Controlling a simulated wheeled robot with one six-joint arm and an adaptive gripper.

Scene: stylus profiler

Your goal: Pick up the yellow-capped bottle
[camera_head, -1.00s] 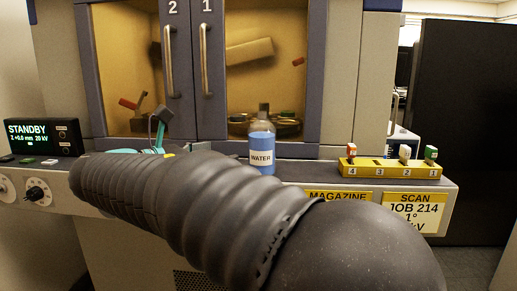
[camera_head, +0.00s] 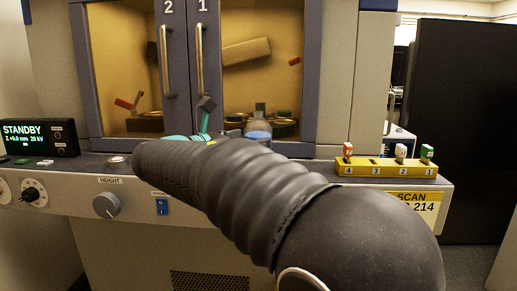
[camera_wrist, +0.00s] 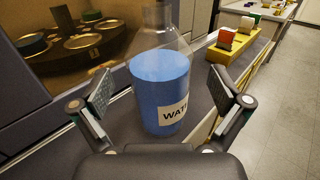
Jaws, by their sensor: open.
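A clear bottle of blue liquid labelled WATER (camera_wrist: 160,85) stands upright on the ledge in front of the cabinet. In the wrist view its top is cut off by the frame edge. In the head view the bottle (camera_head: 258,131) shows a grey cap, not a yellow one, and its lower part is hidden behind my arm. No yellow cap shows in either view. My gripper (camera_wrist: 161,92) is open, with one finger on each side of the bottle; I cannot tell whether either touches it. In the head view one dark fingertip shows left of the bottle.
A yellow numbered magazine block (camera_head: 386,168) with small coloured holders sits right of the bottle. Cabinet doors (camera_head: 195,70) rise close behind the ledge. A STANDBY display (camera_head: 38,138) and a height knob (camera_head: 107,206) are at left.

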